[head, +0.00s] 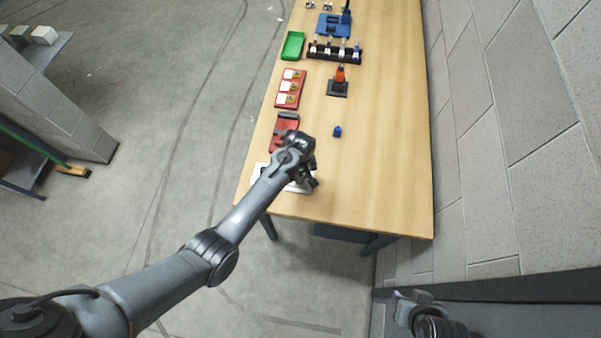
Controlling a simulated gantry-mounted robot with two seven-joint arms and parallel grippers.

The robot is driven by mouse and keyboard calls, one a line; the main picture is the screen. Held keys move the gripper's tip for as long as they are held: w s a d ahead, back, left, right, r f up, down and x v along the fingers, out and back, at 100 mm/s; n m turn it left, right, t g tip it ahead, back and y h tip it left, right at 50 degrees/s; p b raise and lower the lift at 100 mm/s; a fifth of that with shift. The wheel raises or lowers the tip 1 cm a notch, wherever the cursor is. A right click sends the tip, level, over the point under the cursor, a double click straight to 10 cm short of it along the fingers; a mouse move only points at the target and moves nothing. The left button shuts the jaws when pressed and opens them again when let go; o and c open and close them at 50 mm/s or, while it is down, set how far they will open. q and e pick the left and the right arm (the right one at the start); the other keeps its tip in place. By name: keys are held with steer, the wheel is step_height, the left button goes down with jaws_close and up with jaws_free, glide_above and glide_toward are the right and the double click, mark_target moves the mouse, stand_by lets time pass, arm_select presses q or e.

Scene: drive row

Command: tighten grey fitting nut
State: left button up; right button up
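My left arm reaches in from the left, and its gripper (312,182) is low over the near end of the wooden table. It is over or at a pale plate (261,171), mostly covered by the wrist. I cannot make out a grey fitting nut; it may be hidden under the gripper. The fingers are too small and dark to show whether they are open or shut. My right gripper (404,300) is at the bottom right, off the table, near the wall; its fingers are not clear.
On the table (385,150) are a red holder (281,130), a small blue part (337,131), a red tray (290,88), an orange-topped item (340,75), a black rack (335,52), a green tray (292,45) and a blue fixture (331,26). The right side is clear beside a block wall (520,110).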

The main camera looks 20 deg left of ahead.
arm_select(q)
steer(key=shift+c, duration=1.2)
steer(key=shift+r+m+p, duration=0.2)
steer(key=shift+m+p, duration=0.6)
steer(key=shift+p, duration=0.15)
steer(key=shift+f+m+p, duration=0.15)
steer(key=shift+m+p, duration=0.15)
steer(key=shift+m, duration=0.4)
steer(key=o, duration=1.1)
steer(key=shift+c, duration=0.2)
